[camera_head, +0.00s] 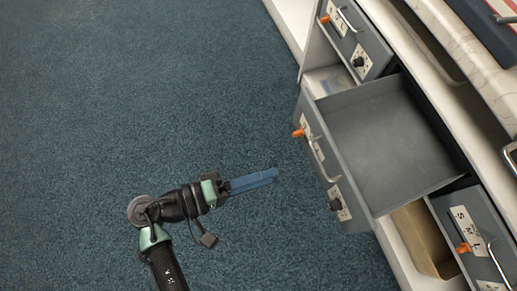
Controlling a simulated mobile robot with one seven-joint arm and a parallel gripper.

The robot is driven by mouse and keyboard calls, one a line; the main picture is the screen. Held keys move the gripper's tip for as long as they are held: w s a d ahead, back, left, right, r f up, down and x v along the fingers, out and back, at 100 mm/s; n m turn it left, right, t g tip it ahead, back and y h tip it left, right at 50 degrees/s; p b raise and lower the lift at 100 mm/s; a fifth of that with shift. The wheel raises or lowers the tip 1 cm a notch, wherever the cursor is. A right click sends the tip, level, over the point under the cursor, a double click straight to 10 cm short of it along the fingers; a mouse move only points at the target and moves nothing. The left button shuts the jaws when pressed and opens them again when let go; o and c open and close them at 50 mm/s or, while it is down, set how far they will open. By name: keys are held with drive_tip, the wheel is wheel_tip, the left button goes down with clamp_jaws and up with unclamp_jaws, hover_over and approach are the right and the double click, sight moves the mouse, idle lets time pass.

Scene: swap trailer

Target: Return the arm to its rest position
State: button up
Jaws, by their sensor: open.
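My gripper (268,178), with blue fingers, is at the lower middle of the view. It is open, with nothing seen between its fingers. My arm comes up from the bottom edge and bends to the right at a dark joint. The fingertips point right, toward an open grey drawer (385,140), and are apart from its front in the picture. The finger gap is hard to make out from this angle.
The pulled-out drawer looks empty and has a metal handle (313,150) and an orange latch (298,132). Another drawer front (357,38) is above it, and one more (475,235) is at lower right. A pale marbled counter (470,60) runs along the right. Blue carpet (120,90) lies clear at left.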

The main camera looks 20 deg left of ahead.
drive_tip(key=shift+s+a+r, duration=0.1)
drive_tip(key=shift+s+a, duration=0.1)
drive_tip(key=shift+a, duration=0.05)
idle(0.4)
drive_tip(key=w+r+m+t+y, duration=0.35)
drive_tip(key=w+r+y, duration=0.35)
drive_tip(key=w+r, duration=1.1)
drive_tip(key=w+d+r+m+t+y, duration=0.1)
drive_tip(key=w+r+t, duration=0.2)
drive_tip(key=r, duration=0.5)
drive_tip(key=w+r+m+t+y, duration=0.2)
drive_tip(key=r, duration=0.7)
drive_tip(key=s+d+r+t+y+p, duration=0.1)
drive_tip(key=s+d+r+t, duration=0.15)
drive_tip(key=s+r, duration=0.45)
drive_tip(key=s+d+r+m+t, duration=0.15)
drive_tip(key=r+t, duration=0.25)
drive_tip(key=r, duration=0.7)
drive_tip(key=s+d+r+t+y+p, duration=0.1)
drive_tip(key=s+r+t, duration=0.3)
drive_tip(key=r, duration=0.5)
wheel_tip(320, 180, up, 26)
drive_tip(key=g+p, duration=0.1)
drive_tip(key=p, duration=2.4)
drive_tip(key=shift+s+a+f+p, duration=0.15)
drive_tip(key=shift+a+f+p, duration=0.1)
drive_tip(key=shift+a+p, duration=0.15)
